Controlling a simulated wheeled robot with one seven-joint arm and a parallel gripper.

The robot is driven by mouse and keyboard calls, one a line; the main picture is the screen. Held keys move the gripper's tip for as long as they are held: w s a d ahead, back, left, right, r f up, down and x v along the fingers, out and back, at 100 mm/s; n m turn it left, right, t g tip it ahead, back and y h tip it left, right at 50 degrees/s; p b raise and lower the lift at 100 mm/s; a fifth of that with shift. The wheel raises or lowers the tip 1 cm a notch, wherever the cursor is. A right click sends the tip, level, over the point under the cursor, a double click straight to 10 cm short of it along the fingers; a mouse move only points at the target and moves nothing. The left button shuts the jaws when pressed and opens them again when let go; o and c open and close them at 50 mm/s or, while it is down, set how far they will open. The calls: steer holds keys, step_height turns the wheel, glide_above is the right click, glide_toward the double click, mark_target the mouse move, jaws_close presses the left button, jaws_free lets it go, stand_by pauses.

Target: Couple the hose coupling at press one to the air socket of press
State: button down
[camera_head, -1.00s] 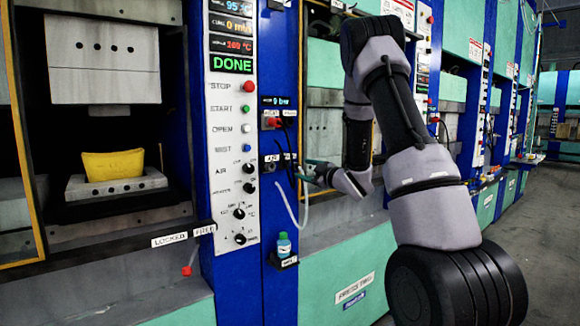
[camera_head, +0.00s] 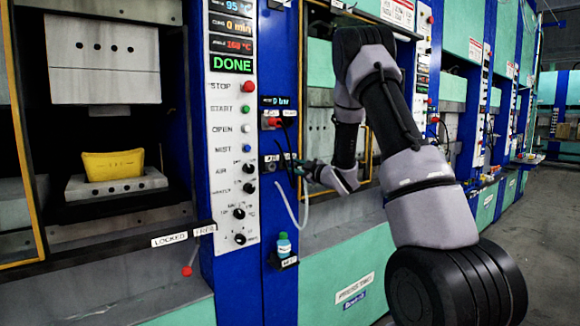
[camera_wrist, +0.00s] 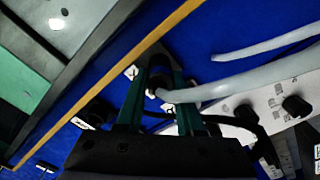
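My gripper (camera_head: 298,167) is at the blue post between the presses, close to the AIR-labelled socket (camera_head: 270,168). In the wrist view its two green fingers (camera_wrist: 160,92) stand on both sides of the dark hose coupling (camera_wrist: 158,76) and appear shut on it. A pale hose (camera_wrist: 215,88) bends away from the coupling to the right. In the head view the hose (camera_head: 291,208) hangs in a loop below the gripper. The coupling's tip is hidden, and I cannot tell whether it touches the socket.
The press control panel (camera_head: 222,150) with knobs is left of the gripper, its display reading DONE. A yellow part (camera_head: 112,164) sits in the open press. A bottle (camera_head: 284,245) stands on a small shelf below. A red connector with a dark cable (camera_head: 272,122) is above the socket.

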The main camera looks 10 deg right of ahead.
mark_target(300, 167)
steer(key=shift+v, duration=1.85)
stand_by(0.3)
steer(key=shift+v, duration=1.85)
steer(key=shift+r, duration=0.15)
